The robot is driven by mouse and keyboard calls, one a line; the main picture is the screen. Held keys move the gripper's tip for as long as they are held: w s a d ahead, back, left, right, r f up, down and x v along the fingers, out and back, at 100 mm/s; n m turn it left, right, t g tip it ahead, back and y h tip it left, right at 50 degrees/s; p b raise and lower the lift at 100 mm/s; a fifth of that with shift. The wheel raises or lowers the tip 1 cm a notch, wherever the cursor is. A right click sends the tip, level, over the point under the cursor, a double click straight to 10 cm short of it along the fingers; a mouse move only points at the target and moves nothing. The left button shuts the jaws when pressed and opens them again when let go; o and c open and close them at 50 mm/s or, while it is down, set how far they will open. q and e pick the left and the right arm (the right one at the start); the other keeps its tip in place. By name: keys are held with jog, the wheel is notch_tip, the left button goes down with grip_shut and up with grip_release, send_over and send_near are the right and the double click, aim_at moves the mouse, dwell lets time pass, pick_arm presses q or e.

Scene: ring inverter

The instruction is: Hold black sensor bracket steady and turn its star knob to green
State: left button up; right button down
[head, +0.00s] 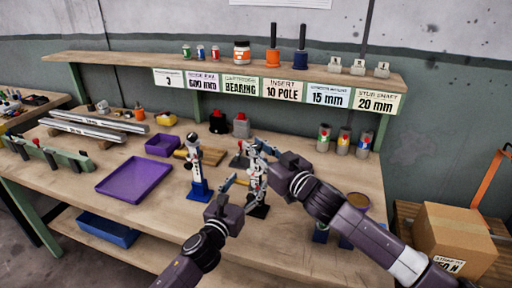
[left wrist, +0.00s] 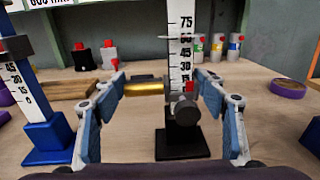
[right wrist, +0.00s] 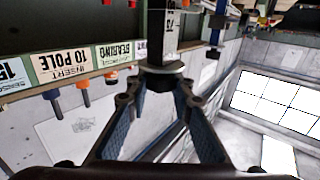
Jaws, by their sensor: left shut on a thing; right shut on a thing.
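The black-based stand (head: 258,211) stands upright on the bench, with a white scale post. Its bracket carries a brass cylinder (left wrist: 146,88), a dark knob (left wrist: 185,112) and a small red spot (left wrist: 189,86). My right gripper (head: 257,149) is at the post top. In the right wrist view it (right wrist: 158,92) is shut around the dark post end (right wrist: 163,74). No green on the bracket can be made out.
A blue-based stand (head: 200,190) is close on the left. Purple trays (head: 133,180) lie further left. Cans (head: 323,138) stand at the back right, and a labelled shelf (head: 225,67) runs above. The front-left bench is clear.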

jog(key=m+h, duration=0.1)
jog(key=m+t+h, duration=0.1)
jog(key=h, duration=0.1)
jog(key=m+t+h, duration=0.1)
jog(key=shift+s+a+r+m, duration=0.1)
jog(key=shift+a+m, duration=0.15)
jog(key=shift+m, duration=0.05)
jog(key=shift+d+m+t+h, duration=0.2)
jog(key=shift+m+t+h, duration=0.35)
jog(key=shift+h, duration=0.85)
jog(key=shift+d+m+h, duration=0.15)
jog(key=shift+m+h, duration=0.1)
jog(key=shift+h, duration=0.05)
jog(key=c, duration=1.7)
grip_release()
jog(key=shift+o, duration=0.2)
jog(key=s+d, duration=0.1)
jog(key=s, duration=1)
jog(key=shift+s+d, duration=0.35)
